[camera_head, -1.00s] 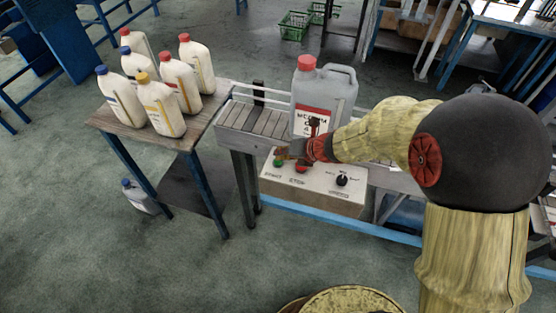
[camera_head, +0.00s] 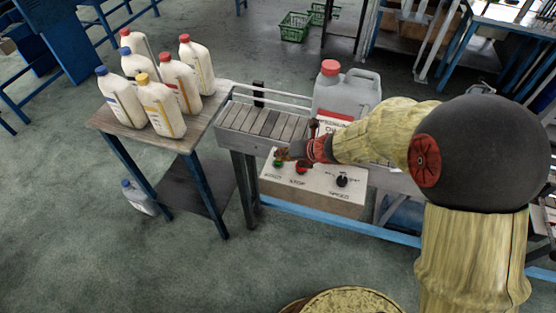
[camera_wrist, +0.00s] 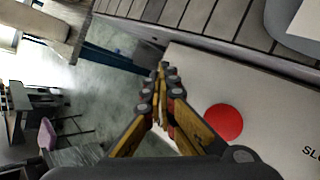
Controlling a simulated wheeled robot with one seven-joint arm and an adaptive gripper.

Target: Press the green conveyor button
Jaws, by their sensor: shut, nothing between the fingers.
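The green button (camera_head: 277,163) is on the left of the pale control box (camera_head: 318,184), partly behind my gripper. My gripper (camera_head: 281,154) is shut and empty, with its tips right at the green button in the head view. I cannot tell if they touch it. In the wrist view my gripper (camera_wrist: 163,70) points past the red button (camera_wrist: 224,122), and the green button is hidden behind the fingers. In the head view the red button (camera_head: 302,169) is just right of the green one.
A grey canister with a red cap (camera_head: 345,92) stands on the conveyor (camera_head: 262,122) above the box. A black knob (camera_head: 342,181) is at the right. Several white bottles (camera_head: 160,104) stand on a side table (camera_head: 190,132) at the left.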

